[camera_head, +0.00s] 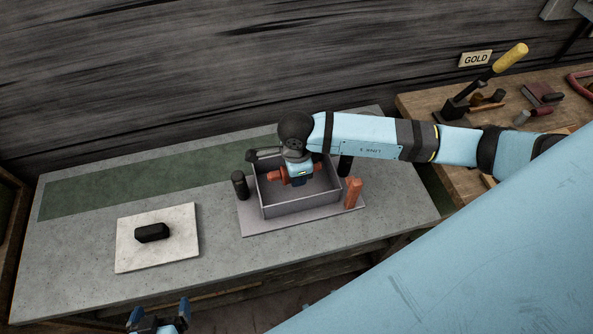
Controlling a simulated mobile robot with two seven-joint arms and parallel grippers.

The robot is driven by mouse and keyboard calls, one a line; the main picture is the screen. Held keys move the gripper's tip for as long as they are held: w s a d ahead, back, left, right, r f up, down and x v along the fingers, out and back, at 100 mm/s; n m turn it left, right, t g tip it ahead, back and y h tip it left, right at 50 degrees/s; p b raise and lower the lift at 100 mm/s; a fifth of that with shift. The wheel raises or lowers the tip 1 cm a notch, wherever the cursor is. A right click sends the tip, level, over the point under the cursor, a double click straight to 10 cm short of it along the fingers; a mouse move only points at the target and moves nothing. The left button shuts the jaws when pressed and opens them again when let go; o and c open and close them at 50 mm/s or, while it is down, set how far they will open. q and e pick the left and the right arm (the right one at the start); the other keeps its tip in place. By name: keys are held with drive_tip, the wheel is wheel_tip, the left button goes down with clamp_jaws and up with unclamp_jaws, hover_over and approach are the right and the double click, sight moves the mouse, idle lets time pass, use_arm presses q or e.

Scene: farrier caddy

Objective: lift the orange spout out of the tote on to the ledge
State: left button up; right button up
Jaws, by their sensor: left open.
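A grey open tote (292,207) stands on a flat grey base plate (262,229) on the stone-topped bench. An orange piece (276,177), which looks like the spout, shows inside the tote, partly hidden by my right gripper. My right gripper (301,181) points down into the tote, over the orange piece; whether its fingers are closed on it is hidden. My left gripper (158,321) is open and empty at the bottom edge of the view, in front of the bench. I cannot tell which surface is the ledge.
Dark cylinders (240,185) (345,164) flank the tote, and a reddish-orange upright piece (353,192) stands at its right front corner. A pale slab (146,251) with a black block (152,232) lies left. A green strip (130,183) runs along the back. A wooden bench (440,113) holds tools at right.

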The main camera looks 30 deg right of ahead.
wheel_tip(320, 180, up, 15)
drive_tip(key=b, duration=0.1)
drive_tip(key=shift+r, duration=0.15)
drive_tip(key=o, duration=0.4)
clamp_jaws()
